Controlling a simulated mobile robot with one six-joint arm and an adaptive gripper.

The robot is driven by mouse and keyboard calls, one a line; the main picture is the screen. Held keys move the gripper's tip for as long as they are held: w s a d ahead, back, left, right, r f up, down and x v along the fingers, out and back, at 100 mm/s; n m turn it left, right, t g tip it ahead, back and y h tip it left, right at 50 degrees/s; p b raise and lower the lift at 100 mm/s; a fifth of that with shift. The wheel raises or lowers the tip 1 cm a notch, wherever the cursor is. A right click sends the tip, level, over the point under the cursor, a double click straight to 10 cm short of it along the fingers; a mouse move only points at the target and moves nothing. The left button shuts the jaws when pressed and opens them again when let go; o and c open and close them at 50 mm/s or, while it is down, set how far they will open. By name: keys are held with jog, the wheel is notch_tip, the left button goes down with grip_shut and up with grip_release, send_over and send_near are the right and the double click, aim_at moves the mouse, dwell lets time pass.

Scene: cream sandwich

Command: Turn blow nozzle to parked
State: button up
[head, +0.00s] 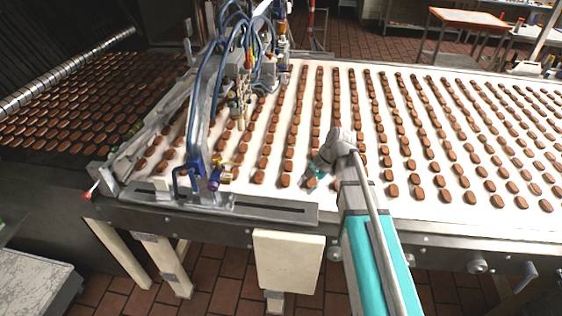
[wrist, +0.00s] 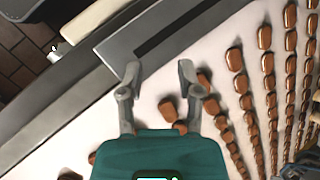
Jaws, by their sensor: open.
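A blue bracket (head: 188,178) and a small purple-blue cylinder (head: 214,180) with brass fittings (head: 227,175) stand at the near belt edge, by the slotted metal rail, in the head view. They look like part of the blowing gear, but I cannot tell which piece is the blow nozzle or how it is turned. My gripper (head: 309,181) is over the belt to the right of them, apart from them. In the wrist view, my gripper (wrist: 159,70) is open with nothing between its fingertips, facing the rail. No nozzle is clear in that view.
The white belt (head: 440,205) carries rows of brown biscuits. The slotted rail (head: 270,208) runs along the near edge and also shows in the wrist view (wrist: 120,45). Blue hoses (head: 197,95) and a valve cluster (head: 240,90) rise over the belt at left.

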jog(key=s+d+f+n+t+h, duration=0.1)
jog(key=s+d+f+n+h, duration=0.2)
jog(key=s+d, duration=0.7)
jog(key=d+n+h, duration=0.2)
jog(key=d+n, duration=0.1)
jog(key=shift+s+d+f+t+h+b, duration=0.15)
jog(key=shift+d+t+h+b, duration=0.15)
jog(key=shift+b, duration=0.1)
jog(key=shift+a, duration=0.15)
